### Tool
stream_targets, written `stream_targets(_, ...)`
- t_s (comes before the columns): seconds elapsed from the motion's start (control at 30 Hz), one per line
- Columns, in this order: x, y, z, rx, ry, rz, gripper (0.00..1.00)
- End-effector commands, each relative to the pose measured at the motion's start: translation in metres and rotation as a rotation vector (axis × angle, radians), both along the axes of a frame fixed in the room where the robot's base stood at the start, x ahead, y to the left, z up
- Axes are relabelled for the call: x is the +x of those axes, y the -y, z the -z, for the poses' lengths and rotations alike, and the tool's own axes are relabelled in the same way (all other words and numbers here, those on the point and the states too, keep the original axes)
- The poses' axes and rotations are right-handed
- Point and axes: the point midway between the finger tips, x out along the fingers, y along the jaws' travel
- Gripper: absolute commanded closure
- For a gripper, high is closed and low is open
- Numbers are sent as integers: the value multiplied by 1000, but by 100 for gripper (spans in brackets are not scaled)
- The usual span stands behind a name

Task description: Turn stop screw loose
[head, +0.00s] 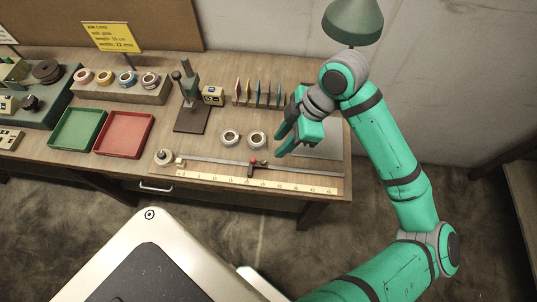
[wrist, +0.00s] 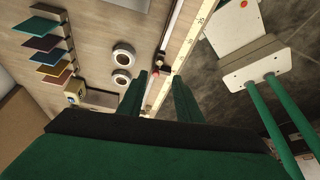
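A metal rail (head: 215,163) runs along the front of the table behind a yellow ruler (head: 225,180). A small dark stop (head: 251,171) sits on the rail, with a red screw head (head: 253,162) on top. In the wrist view the stop (wrist: 161,59) and its small red screw (wrist: 156,72) show just beyond my fingertips. My gripper (head: 279,142) is above the table, to the right of and behind the stop. Its two green fingers (wrist: 160,78) are apart with nothing held between them. The fingers appear clear of the screw.
Two tape rolls (head: 230,138) (head: 257,141) lie behind the rail. A lever press (head: 190,105) and a row of coloured plates (head: 258,94) stand farther back. Green (head: 77,129) and red (head: 123,134) trays sit at left. A green lamp (head: 352,22) hangs behind my arm.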

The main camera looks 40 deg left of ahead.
Motion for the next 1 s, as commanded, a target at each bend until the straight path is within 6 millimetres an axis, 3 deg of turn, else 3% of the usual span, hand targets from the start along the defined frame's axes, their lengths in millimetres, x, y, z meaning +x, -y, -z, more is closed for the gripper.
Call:
stream_targets(0.6, -23, -27, 84, 1, -2, 1, 68)
stream_targets(1.0, -26, -31, 97, 2, 1, 1, 68)
